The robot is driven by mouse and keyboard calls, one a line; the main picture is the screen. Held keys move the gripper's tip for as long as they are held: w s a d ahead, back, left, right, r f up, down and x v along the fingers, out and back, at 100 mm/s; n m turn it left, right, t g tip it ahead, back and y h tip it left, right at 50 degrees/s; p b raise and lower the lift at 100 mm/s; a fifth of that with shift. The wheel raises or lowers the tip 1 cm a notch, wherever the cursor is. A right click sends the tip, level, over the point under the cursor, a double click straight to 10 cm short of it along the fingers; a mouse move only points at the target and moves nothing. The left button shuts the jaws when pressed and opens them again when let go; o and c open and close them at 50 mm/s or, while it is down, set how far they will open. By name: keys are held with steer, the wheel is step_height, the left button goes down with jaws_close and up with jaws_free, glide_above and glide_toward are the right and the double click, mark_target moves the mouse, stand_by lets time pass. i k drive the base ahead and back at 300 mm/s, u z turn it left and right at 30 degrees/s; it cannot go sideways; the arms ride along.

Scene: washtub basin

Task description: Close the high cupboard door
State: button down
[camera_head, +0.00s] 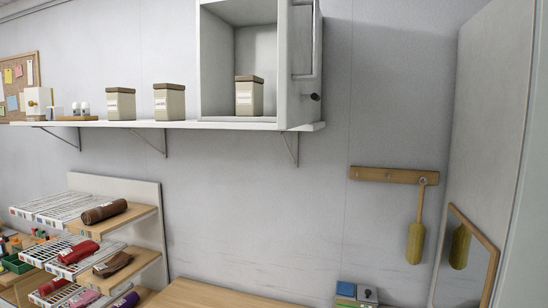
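The high cupboard (239,55) is a pale grey open box on a wall shelf, at the top of the head view. Its door (306,45) stands open on the right side, swung out and seen nearly edge-on. A small dark knob (315,97) sits low on the door. A canister with a brown lid (249,97) stands inside the cupboard. The top of the cupboard and door is cut off by the frame. My gripper is not in view.
Two canisters (169,102) stand on the shelf (95,123) left of the cupboard. Below are a tiered rack (115,222) with rolled cases and a wooden surface (212,295). A brush (416,240) hangs from a wooden rail (385,175) at right, near a tall panel (485,120).

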mark_target(298, 21)
steer(key=u, duration=0.8)
steer(key=k, duration=1.1)
steer(key=u, duration=0.7)
steer(key=i, duration=1.25)
steer(key=z, duration=1.35)
steer(key=i, duration=1.05)
steer(key=z, duration=0.8)
